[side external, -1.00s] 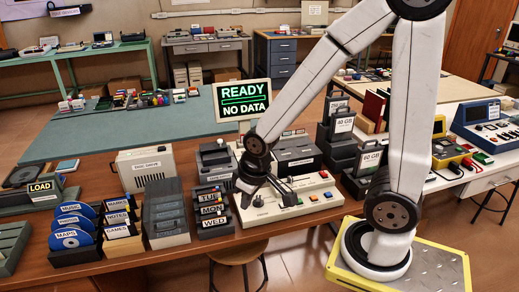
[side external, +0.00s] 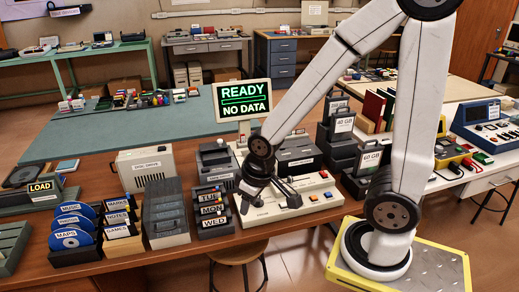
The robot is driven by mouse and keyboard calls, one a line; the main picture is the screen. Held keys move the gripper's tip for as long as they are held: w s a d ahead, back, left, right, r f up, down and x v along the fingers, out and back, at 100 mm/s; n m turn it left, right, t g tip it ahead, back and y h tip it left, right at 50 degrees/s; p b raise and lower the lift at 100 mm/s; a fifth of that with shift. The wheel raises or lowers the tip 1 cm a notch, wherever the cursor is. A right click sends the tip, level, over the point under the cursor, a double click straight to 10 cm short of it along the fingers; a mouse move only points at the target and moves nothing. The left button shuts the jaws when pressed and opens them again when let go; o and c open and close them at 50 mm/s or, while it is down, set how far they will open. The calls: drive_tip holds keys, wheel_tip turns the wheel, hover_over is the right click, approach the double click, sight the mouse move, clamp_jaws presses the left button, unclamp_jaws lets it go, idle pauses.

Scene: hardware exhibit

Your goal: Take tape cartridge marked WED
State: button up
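The tape cartridge marked WED (side external: 214,222) is the front one in a dark rack at the front edge of the wooden table. The cartridges marked MON (side external: 211,210) and TUE (side external: 210,198) sit behind it in the same rack. My gripper (side external: 270,203) points down over the cream console (side external: 312,197), to the right of the rack. Its two dark fingers are spread apart with nothing visible between them. It is apart from the WED cartridge. The arm and gripper hide part of the console.
A screen (side external: 241,98) reading READY, NO DATA stands behind the gripper. Left of the rack are dark stacked drives (side external: 165,215), floppy sleeves (side external: 120,228) and blue discs (side external: 72,238). Dark cartridges labelled in GB (side external: 368,158) stand to the right. A stool (side external: 240,250) is below the table edge.

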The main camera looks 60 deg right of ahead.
drive_tip(key=shift+w, duration=0.1)
drive_tip(key=n+g, duration=0.3)
drive_tip(key=n, duration=0.6)
hover_over(211, 216)
drive_tip(key=f, duration=0.8)
drive_tip(key=shift+d+f, duration=0.15)
drive_tip(key=shift+d, duration=0.05)
drive_tip(key=shift+f, duration=1.3)
drive_tip(key=shift+f, duration=0.1)
drive_tip(key=shift+a+f, duration=0.15)
drive_tip(key=shift+f, duration=2.35)
drive_tip(key=shift+c, duration=0.2)
clamp_jaws()
